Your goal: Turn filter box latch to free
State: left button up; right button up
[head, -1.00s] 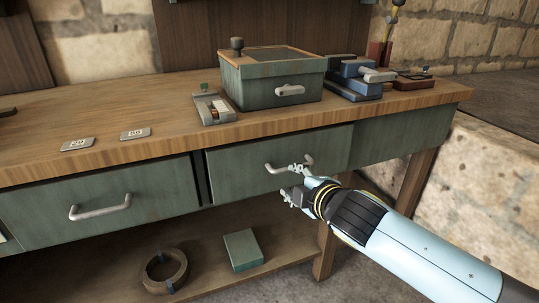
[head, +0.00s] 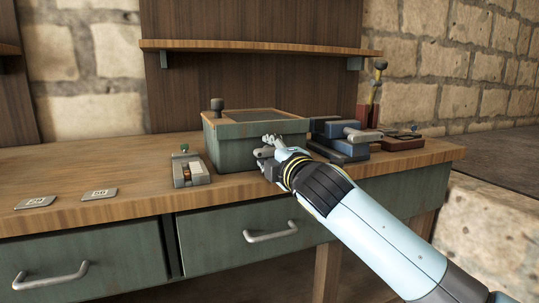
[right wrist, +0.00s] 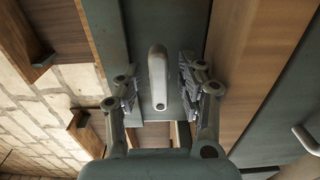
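The filter box (head: 228,147) is a green box with a wood-rimmed top, standing on the workbench. Its latch (right wrist: 157,76) is a pale metal lever on the front face, seen in the right wrist view between the two fingers. My right gripper (head: 266,153) is in front of the box and hides the latch in the head view. In the right wrist view the gripper (right wrist: 159,88) is open, with one finger on each side of the latch and visible gaps to it. My left gripper is not in view.
A small grey device (head: 189,170) stands left of the box. A blue clamp-like block (head: 341,139) is close on its right. Two label plates (head: 99,193) lie on the left of the bench (head: 130,165). A drawer handle (head: 271,233) sticks out below. A shelf (head: 250,46) hangs above.

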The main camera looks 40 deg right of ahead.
jog(key=shift+w, duration=0.2)
grip_shut()
